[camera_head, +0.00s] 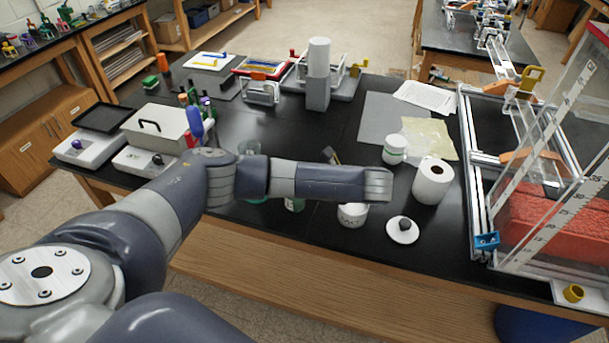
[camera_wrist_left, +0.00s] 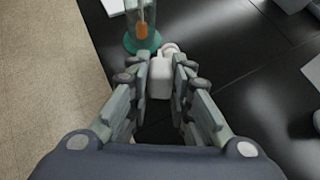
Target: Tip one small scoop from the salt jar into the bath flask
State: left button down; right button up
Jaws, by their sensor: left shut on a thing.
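In the left wrist view my left gripper (camera_wrist_left: 160,80) is shut on a small white piece (camera_wrist_left: 160,82) with a rounded end, perhaps the scoop. Just beyond it stands a clear vessel (camera_wrist_left: 132,42) with a green bottom and an orange item inside; I cannot tell if it is the bath flask. In the head view my left arm crosses the bench and hides its gripper. A white open tub with dark lettering (camera_head: 352,216), likely the salt jar, shows partly below the forearm. A white lid (camera_head: 402,236) with a black knob lies to its right. My right gripper is not in view.
A metal frame (camera_head: 474,180) bounds the right. The bench front edge is close.

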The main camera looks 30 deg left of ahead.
pick_arm(q)
jog(key=shift+s+d+f+y+b, duration=0.1)
jog(key=shift+d+f+y+b, duration=0.25)
jog(key=shift+f, duration=0.2)
jog(key=shift+f+t+y, duration=0.1)
jog(key=shift+t+y, duration=0.2)
jog(key=shift+y, duration=0.15)
jog(key=shift+d+f+y+p, duration=0.1)
jog(key=shift+d+y+p, duration=0.05)
jog(key=shift+y+p, duration=0.15)
jog(key=shift+s+d+f+t+y, duration=0.1)
jog(key=shift+d+f+t+y, duration=0.15)
jog(key=shift+f+y, duration=0.35)
jog(key=shift+s+d+f+t+y, duration=0.15)
jog(key=shift+f+t+y, duration=0.15)
jog(key=shift+y, duration=0.5)
jog(key=shift+w+f, duration=0.1)
